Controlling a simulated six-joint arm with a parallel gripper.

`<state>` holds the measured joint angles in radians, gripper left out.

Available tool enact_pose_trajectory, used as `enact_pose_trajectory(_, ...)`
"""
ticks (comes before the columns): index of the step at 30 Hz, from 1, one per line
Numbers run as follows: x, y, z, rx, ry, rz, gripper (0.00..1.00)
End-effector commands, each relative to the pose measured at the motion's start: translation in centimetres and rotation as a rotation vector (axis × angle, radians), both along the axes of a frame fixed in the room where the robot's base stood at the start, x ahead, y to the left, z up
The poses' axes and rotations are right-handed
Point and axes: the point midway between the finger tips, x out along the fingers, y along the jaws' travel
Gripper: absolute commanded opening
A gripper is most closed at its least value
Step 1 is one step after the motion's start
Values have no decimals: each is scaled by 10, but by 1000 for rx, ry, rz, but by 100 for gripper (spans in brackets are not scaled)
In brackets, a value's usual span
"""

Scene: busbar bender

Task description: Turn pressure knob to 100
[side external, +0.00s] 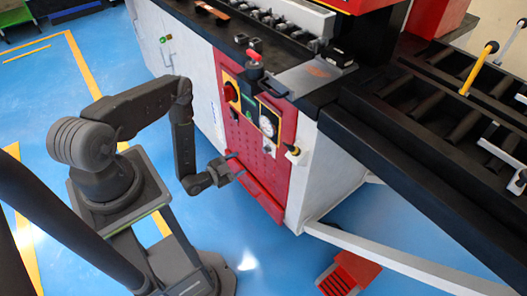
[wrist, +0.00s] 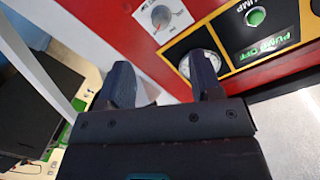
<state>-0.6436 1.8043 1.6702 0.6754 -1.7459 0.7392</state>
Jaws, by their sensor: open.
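The pressure knob appears to be the small dark knob on a white dial plate (wrist: 162,16) at the top of the wrist view, on the red panel. In the side view a small white plate (side external: 267,147) sits below the round gauge (side external: 267,125). My gripper (side external: 237,166) is in front of the lower red panel, left of and below that plate, apart from it. In the wrist view my gripper (wrist: 162,64) has its two dark fingers spread with nothing between them. The right finger partly hides the gauge (wrist: 184,66). The dial's numbers are too small to read.
A green pump button (wrist: 256,17) and a PUMP OFF label (wrist: 265,50) sit on the yellow-edged panel. A red knob (side external: 230,92) is higher on the panel, and a black-and-yellow handle (side external: 292,150) juts out at right. Blue floor (side external: 110,35) is open at left.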

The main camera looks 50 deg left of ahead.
Motion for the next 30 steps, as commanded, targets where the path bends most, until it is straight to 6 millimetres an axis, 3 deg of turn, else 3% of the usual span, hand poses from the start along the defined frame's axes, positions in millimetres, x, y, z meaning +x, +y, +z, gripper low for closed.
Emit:
enact_pose_trajectory(4,-19,-3,-8,-8,-72,20,59)
enact_pose_trajectory(8,-18,-4,-8,-7,-91,22,59)
enact_pose_trajectory(14,11,-5,-7,-7,-93,19,59)
enact_pose_trajectory(24,80,-5,-7,-8,-91,20,59)
enact_pose_trajectory(30,106,-4,-8,-9,-88,21,59)
